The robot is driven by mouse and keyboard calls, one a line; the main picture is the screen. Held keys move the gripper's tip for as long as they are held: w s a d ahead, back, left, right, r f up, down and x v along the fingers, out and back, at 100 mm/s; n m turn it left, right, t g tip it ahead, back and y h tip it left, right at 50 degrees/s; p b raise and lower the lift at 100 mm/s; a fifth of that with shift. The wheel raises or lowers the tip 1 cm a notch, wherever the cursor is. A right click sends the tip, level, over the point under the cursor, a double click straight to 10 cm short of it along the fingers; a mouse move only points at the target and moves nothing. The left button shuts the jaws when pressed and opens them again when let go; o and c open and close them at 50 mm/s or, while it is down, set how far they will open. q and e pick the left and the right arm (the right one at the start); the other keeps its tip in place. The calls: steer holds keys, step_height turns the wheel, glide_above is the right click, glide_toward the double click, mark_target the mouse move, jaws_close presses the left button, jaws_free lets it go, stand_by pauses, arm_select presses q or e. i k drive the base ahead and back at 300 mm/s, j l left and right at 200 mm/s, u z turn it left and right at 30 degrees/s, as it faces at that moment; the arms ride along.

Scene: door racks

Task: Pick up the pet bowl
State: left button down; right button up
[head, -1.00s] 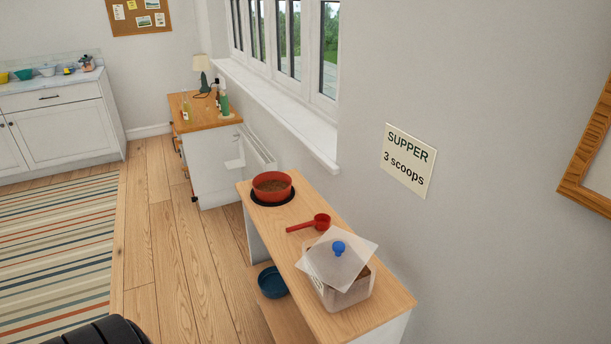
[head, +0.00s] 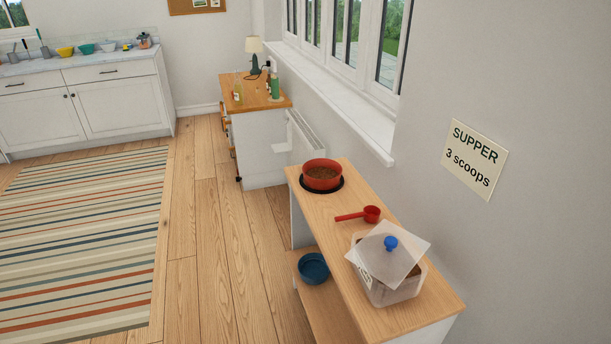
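A red bowl (head: 322,175) with brown kibble in it sits on a round black mat (head: 336,190) at the far end of the wooden bench top. A dark blue bowl (head: 314,268) sits on the bench's lower shelf and looks empty. I cannot tell from the picture alone which of the two the task means, though the red one holds what looks like pet food. Neither of my grippers shows in the head view.
On the bench (head: 325,216) lie a red scoop (head: 370,214) and a clear food box (head: 392,288) with its blue-knobbed lid (head: 391,243) askew. A wall sign (head: 474,158) reads "SUPPER 3 scoops". Open floor (head: 205,270) and a striped rug (head: 85,240) lie left.

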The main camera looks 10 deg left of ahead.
mark_target(318, 174)
steer(key=z, duration=0.4)
steer(key=i+j+z, duration=0.15)
steer(key=j+z, duration=0.25)
steer(key=i+j+z, duration=0.15)
steer(key=z, duration=0.3)
steer(key=j+z, duration=0.4)
steer(key=j, duration=0.05)
